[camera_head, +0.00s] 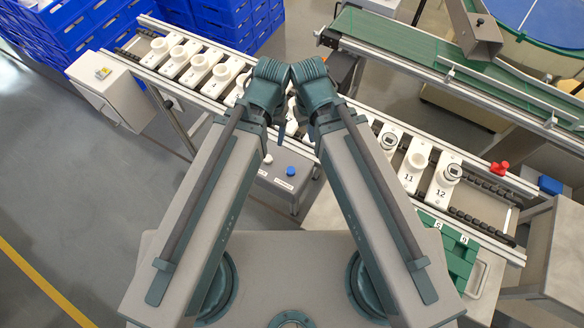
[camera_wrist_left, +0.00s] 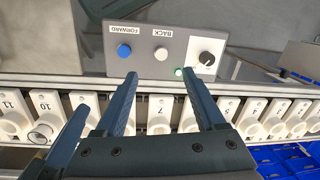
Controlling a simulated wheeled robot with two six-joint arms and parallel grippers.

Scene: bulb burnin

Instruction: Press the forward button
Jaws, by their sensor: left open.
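The grey control box (camera_head: 262,178) stands in front of the conveyor in the head view. Its blue button (camera_head: 290,171) and white button (camera_head: 268,158) show there. In the left wrist view the blue button (camera_wrist_left: 124,50) is labelled FORWARD and the white button (camera_wrist_left: 161,53) is labelled BACK. My left gripper (camera_wrist_left: 159,76) is open and empty; its two fingertips are apart, below the buttons in that view. In the head view only a blue finger of the left gripper (camera_head: 282,131) shows between the wrists. My right gripper's jaws are hidden in the head view.
A black knob (camera_wrist_left: 206,58) and a lit green lamp (camera_wrist_left: 179,72) are on the box. The conveyor rail (camera_head: 510,232) carries several numbered white holders, some with bulbs. A green belt (camera_head: 420,52) lies behind. Blue crates (camera_head: 85,45) stand back left. Floor at left is clear.

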